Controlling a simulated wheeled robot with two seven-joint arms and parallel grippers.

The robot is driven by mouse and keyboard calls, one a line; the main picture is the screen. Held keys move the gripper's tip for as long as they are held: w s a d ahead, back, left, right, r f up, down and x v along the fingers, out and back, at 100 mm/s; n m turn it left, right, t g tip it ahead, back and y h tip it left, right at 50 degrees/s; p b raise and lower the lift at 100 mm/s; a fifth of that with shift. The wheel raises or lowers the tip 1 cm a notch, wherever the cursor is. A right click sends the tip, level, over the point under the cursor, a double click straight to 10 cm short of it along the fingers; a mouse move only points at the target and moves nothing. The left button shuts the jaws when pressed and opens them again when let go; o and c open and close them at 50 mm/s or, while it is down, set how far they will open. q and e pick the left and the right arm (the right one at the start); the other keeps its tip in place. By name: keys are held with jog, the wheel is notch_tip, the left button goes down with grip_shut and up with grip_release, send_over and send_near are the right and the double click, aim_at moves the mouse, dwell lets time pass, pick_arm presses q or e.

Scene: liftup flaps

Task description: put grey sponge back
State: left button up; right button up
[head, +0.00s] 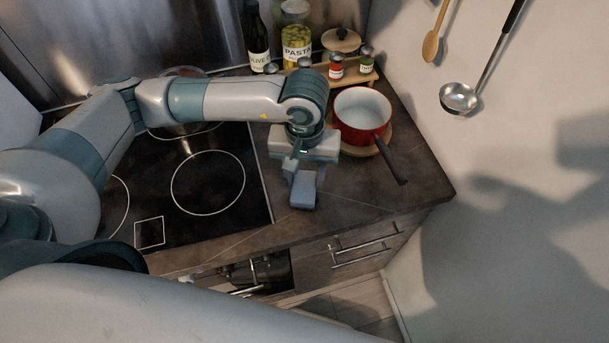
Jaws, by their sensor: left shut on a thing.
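The grey sponge (302,190) is a small grey-blue block. It is held at the tip of my left gripper (301,172), which is shut on it. The sponge is over the dark countertop (340,195), between the cooktop and the red pan. I cannot tell whether it touches the counter. The fingers cover part of the sponge. My right gripper is not in view.
A red pan (361,109) stands right of my left gripper, its dark handle (393,161) pointing to the front right. A black cooktop (208,190) lies to the left. Bottles, jars and a wooden rack (352,80) stand behind. An open drawer (262,268) is below the counter.

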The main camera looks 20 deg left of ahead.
pick_arm(q)
jog(key=shift+f, duration=0.7)
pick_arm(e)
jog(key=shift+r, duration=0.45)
pick_arm(q)
jog(key=shift+f, duration=0.15)
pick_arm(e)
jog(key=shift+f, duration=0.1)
pick_arm(q)
jog(key=shift+f, duration=0.1)
jog(key=o, duration=1.2)
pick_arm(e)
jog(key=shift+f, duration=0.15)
